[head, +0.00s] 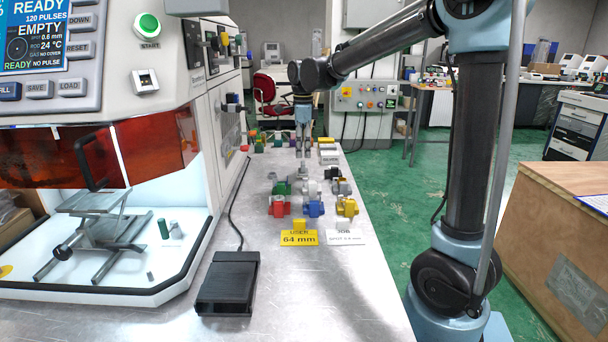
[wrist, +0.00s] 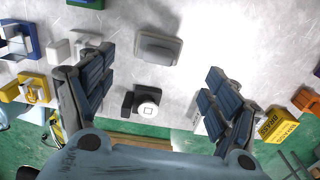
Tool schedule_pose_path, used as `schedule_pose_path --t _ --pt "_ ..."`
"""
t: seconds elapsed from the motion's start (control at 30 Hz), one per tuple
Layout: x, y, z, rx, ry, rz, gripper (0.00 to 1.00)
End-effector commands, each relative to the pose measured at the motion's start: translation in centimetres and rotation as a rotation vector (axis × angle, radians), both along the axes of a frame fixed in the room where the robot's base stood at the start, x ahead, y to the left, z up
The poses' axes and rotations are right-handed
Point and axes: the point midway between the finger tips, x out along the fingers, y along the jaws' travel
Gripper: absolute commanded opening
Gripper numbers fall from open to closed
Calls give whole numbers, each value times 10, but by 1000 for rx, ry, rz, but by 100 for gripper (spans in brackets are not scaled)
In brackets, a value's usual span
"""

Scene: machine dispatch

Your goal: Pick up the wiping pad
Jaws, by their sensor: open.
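A grey rounded block (wrist: 158,47), which looks like the wiping pad, lies flat on the metal bench in the upper middle of the wrist view. My gripper (wrist: 158,95) is open, with its two blue-padded fingers spread wide apart. The block lies above the gap between the fingertips in that view, and nothing is held. In the head view my gripper (head: 304,153) points down over the far part of the bench (head: 290,275), behind the coloured clamps. I cannot make out the pad clearly there.
A black piece with a round white top (wrist: 147,102) stands between the fingers in the wrist view. Coloured clamps (head: 313,208) stand nearer on the bench. A yellow BRASS label (wrist: 275,124) lies to the right. A black pedal box (head: 228,284) and the machine are on the left.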

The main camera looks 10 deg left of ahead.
Motion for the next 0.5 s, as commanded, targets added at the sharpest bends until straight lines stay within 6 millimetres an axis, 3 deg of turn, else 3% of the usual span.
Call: schedule_pose_path --t 0.37,0.5 --pt "0 0 -28 0 0 0 82" --pt "-1 1 -47 0 0 1 82"
